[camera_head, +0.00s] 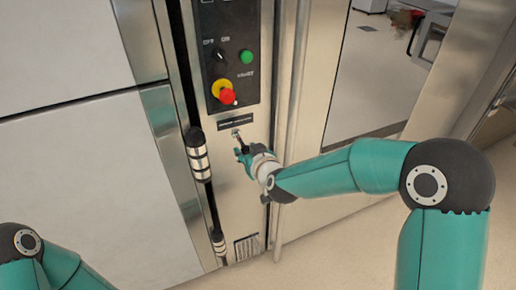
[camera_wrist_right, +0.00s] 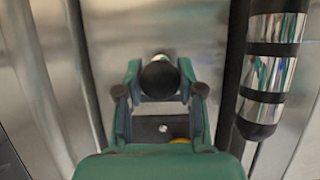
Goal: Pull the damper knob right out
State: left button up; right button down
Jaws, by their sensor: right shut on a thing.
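The damper knob is a round black ball on a bright metal rod, set in the steel panel below a dark label. In the head view its rod (camera_head: 236,134) shows just above my right gripper (camera_head: 243,151). In the right wrist view the black knob (camera_wrist_right: 160,77) sits between the two fingertips of my right gripper (camera_wrist_right: 160,84), which is shut on it. A short length of rod shows between the knob and the panel. Of my left arm only links show at the lower left; its gripper is out of view.
Above the knob is a black control panel (camera_head: 229,55) with a green button, a black switch and a red emergency stop (camera_head: 227,96) on yellow. A black-and-chrome vertical handle (camera_head: 198,155) stands close left of the gripper. A steel upright post (camera_head: 290,110) stands to the right.

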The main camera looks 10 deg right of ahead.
jog(key=shift+s+f, duration=0.1)
jog(key=c, duration=0.7)
grip_release()
jog(key=shift+s, duration=0.1)
jog(key=shift+s, duration=0.1)
jog(key=shift+s+d+r, duration=0.1)
jog(key=shift+s+r, duration=0.05)
jog(key=shift+r, duration=0.05)
jog(key=v, duration=1.1)
jog(key=shift+s, duration=0.2)
